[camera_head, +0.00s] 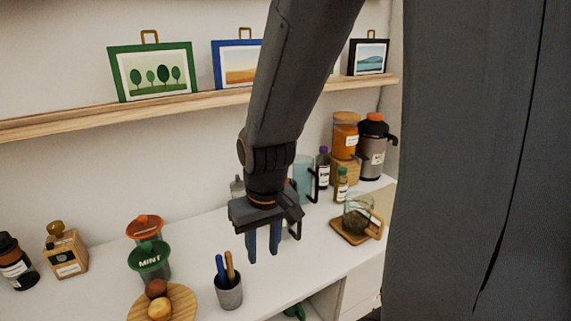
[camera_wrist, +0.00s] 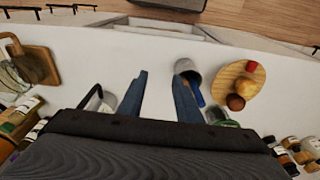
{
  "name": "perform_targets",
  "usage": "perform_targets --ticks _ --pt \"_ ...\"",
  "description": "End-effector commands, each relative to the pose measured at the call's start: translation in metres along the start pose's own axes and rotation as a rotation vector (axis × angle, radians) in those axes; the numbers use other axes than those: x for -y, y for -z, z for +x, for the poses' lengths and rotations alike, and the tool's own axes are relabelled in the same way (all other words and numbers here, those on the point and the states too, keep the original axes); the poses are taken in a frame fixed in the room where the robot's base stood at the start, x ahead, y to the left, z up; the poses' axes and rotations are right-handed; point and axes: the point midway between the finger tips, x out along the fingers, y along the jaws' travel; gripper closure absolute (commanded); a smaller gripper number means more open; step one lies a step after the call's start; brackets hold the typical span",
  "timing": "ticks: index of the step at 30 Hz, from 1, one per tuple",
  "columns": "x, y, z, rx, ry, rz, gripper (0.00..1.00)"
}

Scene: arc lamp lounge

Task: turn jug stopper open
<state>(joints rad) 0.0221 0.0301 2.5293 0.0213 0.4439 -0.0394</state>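A grey insulated jug (camera_head: 372,158) with a black handle and spout stands at the back right of the counter in the head view. Its orange stopper (camera_head: 375,117) sits on top. Whether the stopper is turned open or closed I cannot tell. My gripper (camera_head: 263,244) hangs pointing down over the middle of the counter, well left of and nearer than the jug. Its two blue fingers are apart with nothing between them, also in the wrist view (camera_wrist: 160,98). I cannot make out the jug in the wrist view.
A glass pitcher (camera_head: 303,172), small bottles (camera_head: 341,186) and an orange-filled jar (camera_head: 345,135) stand near the jug. A glass pot (camera_head: 357,213) sits on a wooden board. A pen cup (camera_head: 229,293) is near my gripper. A picture shelf (camera_head: 220,97) runs above.

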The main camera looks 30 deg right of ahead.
Motion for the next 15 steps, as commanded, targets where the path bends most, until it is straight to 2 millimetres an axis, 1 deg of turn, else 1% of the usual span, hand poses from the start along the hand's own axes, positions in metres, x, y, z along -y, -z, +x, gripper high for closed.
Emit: perform_targets --ticks 1,2,3,5,6,8,9,12,15 --pt "-0.01 0.018 -0.003 -0.019 0.002 0.01 0.69" --pt "-0.017 0.032 -0.006 -0.033 0.004 0.012 0.69" --pt "-0.029 0.051 -0.011 -0.053 0.007 0.012 0.69" --pt "-0.051 0.082 -0.021 -0.088 0.011 0.012 0.69" --pt "-0.067 0.101 -0.029 -0.112 0.013 0.009 0.69" --pt "-0.09 0.128 -0.042 -0.148 0.014 0.001 0.69" --pt "-0.106 0.142 -0.05 -0.171 0.013 -0.004 0.69" --pt "-0.138 0.17 -0.069 -0.217 0.01 -0.019 0.69" --pt "-0.157 0.184 -0.081 -0.245 0.005 -0.031 0.69"
